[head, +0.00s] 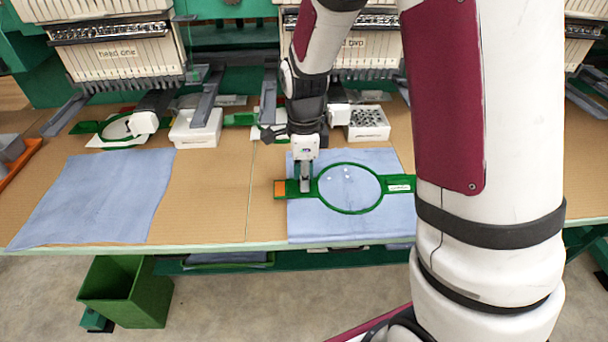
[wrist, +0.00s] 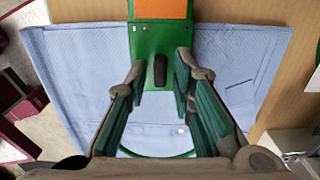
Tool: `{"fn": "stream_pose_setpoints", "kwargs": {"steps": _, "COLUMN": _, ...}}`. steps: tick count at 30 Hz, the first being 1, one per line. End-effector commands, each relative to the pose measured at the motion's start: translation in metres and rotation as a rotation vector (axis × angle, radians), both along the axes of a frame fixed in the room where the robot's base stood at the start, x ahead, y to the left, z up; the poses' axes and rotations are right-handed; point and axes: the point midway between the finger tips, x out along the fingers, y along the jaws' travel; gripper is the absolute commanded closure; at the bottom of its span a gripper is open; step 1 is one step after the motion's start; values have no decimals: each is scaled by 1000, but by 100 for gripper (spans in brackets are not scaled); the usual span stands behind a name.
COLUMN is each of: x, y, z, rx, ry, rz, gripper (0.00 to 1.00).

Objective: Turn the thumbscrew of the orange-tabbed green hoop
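The green hoop (head: 349,212) lies on a blue cloth (head: 340,230) on the table. Its orange tab (head: 280,188) is at its left end in the head view, and the tab also shows at the top of the wrist view (wrist: 160,9). A white label is on its right end. The dark thumbscrew (wrist: 160,72) stands on the green bracket near the tab in the wrist view. My gripper (head: 305,187) points down at this bracket. In the wrist view its fingers (wrist: 161,78) are open on either side of the thumbscrew, with a gap on both sides. In the head view my gripper hides the thumbscrew.
Another green hoop (head: 92,127) lies at the back left, near a white box (head: 195,130). A speckled box (head: 368,124) stands behind my gripper. Machine heads line the back. A second blue cloth (head: 100,190) covers the left. Bare table lies between the cloths.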

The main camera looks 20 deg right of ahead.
Motion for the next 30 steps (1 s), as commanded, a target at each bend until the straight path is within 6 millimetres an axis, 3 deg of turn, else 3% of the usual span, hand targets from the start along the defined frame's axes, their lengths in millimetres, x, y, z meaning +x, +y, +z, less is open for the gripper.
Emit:
{"fn": "stream_pose_setpoints", "kwargs": {"steps": 2, "x": 0, "y": 0, "z": 0, "rx": 0, "ry": 0, "rz": 0, "gripper": 100}}
{"fn": "stream_pose_setpoints", "kwargs": {"steps": 16, "x": 0, "y": 0, "z": 1, "rx": 0, "ry": 0, "rz": 49, "gripper": 100}}
{"fn": "stream_pose_setpoints", "kwargs": {"steps": 30, "x": 0, "y": 0, "z": 1, "rx": 0, "ry": -1, "rz": 413, "gripper": 100}}
